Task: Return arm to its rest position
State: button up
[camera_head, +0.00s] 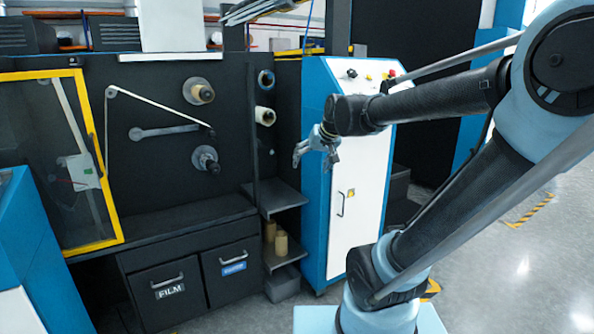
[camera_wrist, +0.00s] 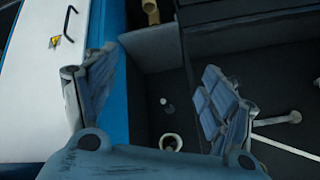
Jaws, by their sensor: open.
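My gripper (camera_head: 316,150) hangs at the end of my arm, in front of the blue and white control cabinet (camera_head: 358,165) in the head view. In the wrist view my gripper (camera_wrist: 155,90) has its two fingers spread wide apart, with nothing between them. The fingers touch nothing that I can see. The dark machine panel (camera_head: 150,150) is to the left of my gripper. It carries spindles with rolls, among them an upper roll (camera_head: 199,91) and a lower spindle (camera_head: 206,160).
A yellow-framed door (camera_head: 112,170) is at the left. Shelves (camera_head: 283,197) between panel and cabinet hold tan rolls (camera_head: 281,243). Two drawers, one labelled FILM (camera_head: 171,291), sit below the panel. The grey floor (camera_head: 500,270) at the right is clear.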

jog(key=s+d+f+g+h, duration=0.1)
jog(key=s+d+f+g, duration=0.1)
jog(key=s+d+f, duration=0.5)
jog(key=s+d+f+g+h, duration=0.2)
jog(key=s+d+f, duration=0.5)
jog(key=s+f, duration=0.3)
jog(key=s, duration=0.4)
jog(key=shift+s+m+g+h, duration=0.3)
jog(key=shift+s+m, duration=0.1)
jog(key=shift+d, duration=0.1)
jog(key=shift+w+f, duration=0.15)
jog(key=shift+w, duration=0.35)
